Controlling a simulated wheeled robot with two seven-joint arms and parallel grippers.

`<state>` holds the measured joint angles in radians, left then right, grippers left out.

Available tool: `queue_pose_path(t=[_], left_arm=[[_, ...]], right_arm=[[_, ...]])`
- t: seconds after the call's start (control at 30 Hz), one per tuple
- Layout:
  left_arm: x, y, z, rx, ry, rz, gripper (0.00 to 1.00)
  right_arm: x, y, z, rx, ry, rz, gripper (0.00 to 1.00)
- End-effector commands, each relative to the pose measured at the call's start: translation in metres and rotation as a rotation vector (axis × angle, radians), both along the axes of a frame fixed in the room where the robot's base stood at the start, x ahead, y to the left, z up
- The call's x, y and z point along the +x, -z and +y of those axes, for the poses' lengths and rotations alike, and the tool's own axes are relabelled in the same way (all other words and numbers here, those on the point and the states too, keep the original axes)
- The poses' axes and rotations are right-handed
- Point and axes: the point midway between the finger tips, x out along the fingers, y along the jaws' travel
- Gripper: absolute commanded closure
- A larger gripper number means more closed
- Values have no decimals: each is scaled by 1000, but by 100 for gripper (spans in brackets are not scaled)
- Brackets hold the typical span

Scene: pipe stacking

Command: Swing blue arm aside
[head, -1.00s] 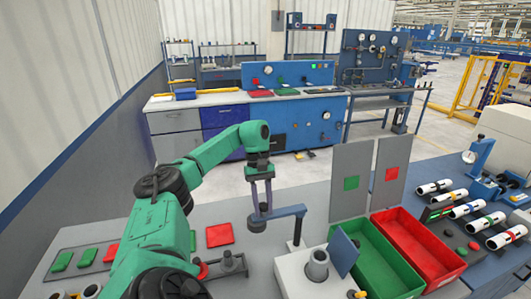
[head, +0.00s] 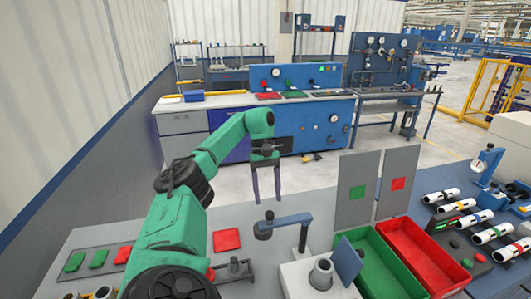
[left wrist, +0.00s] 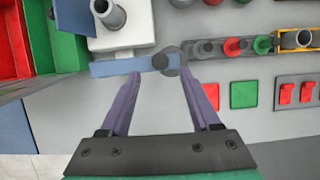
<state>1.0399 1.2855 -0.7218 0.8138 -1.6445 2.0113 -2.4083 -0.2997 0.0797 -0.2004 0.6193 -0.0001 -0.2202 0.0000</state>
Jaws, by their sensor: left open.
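The blue arm (head: 288,221) reaches left from a post beside the white block. A dark round knob (head: 264,230) is on its free end. In the left wrist view the blue arm (left wrist: 122,67) lies across the picture, its knob (left wrist: 167,62) between and just beyond my fingertips. My left gripper (head: 266,200) is open and empty, above and apart from the knob; its purple fingers (left wrist: 160,75) are spread. The white block (head: 300,280) carries a grey cylinder (head: 321,274) and a tilted blue plate (head: 344,256). My right gripper is not in view.
A green bin (head: 373,238) and a red bin (head: 404,229) stand to the right, with upright grey panels (head: 358,170) behind. Several white pipes (head: 441,195) lie at far right. A red pad (head: 227,239) is left of the knob. The table behind the arm is clear.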

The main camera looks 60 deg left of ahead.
Motion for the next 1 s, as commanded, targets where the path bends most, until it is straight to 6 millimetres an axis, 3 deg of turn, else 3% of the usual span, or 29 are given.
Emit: queue_pose_path(t=[0.03, 0.2, 0.3, 1.0], left_arm=[[3, -25, 3, -2, -2, -3, 37], [8, -61, 18, -1, -2, -2, 37], [10, -72, 24, -1, -2, -1, 37], [11, -76, 30, 0, 0, 1, 37]], right_arm=[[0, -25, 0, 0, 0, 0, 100], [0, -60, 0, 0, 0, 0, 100], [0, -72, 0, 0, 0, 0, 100], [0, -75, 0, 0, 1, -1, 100]])
